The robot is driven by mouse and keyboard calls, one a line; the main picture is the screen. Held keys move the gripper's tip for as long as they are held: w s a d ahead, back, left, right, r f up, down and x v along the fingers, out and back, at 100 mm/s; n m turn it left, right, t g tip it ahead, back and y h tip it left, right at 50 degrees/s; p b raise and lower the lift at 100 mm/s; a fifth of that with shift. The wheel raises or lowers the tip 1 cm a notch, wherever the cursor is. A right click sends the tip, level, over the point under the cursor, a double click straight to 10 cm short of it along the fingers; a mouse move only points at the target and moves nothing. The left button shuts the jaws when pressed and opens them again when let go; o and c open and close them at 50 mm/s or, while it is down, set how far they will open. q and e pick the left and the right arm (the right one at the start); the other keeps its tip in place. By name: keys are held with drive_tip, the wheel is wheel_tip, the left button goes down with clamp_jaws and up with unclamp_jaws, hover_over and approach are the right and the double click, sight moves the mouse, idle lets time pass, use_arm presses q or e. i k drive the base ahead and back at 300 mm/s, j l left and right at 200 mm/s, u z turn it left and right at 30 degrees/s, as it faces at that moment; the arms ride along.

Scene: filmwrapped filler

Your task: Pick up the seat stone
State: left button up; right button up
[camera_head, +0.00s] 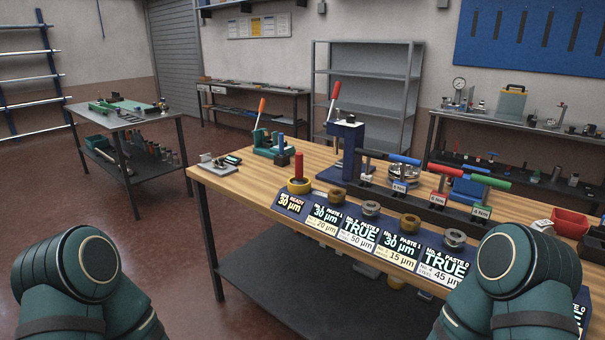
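No thing here is clearly marked as the seat stone, and I cannot tell which it is. A row of small round pieces stands along the front of the wooden workbench (236,178): a brown one (337,196), a grey one (371,209), a brown one (409,222) and a silver one (454,239). Left of them a red-handled piece (298,166) stands upright in a yellow ring (299,187). Neither gripper is in view. Only upper parts of my two arms show at the lower left and lower right, apart from these pieces.
Dark label cards (291,206) line the bench's front edge. Behind the round pieces stand a blue press (345,150) and a rack with coloured-handled tools (404,160). A red bin (570,223) is at the right. The floor (165,240) left of the bench is clear.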

sight(299, 156)
drive_tip(key=i+j+z, duration=0.1)
drive_tip(key=z, duration=0.75)
drive_tip(key=i+j+z, duration=0.1)
drive_tip(key=j+z, duration=0.25)
drive_tip(key=i+j+z, duration=0.1)
drive_tip(key=j+z, duration=0.25)
drive_tip(key=j, duration=0.15)
drive_tip(key=j+z, duration=0.2)
drive_tip(key=j, duration=0.75)
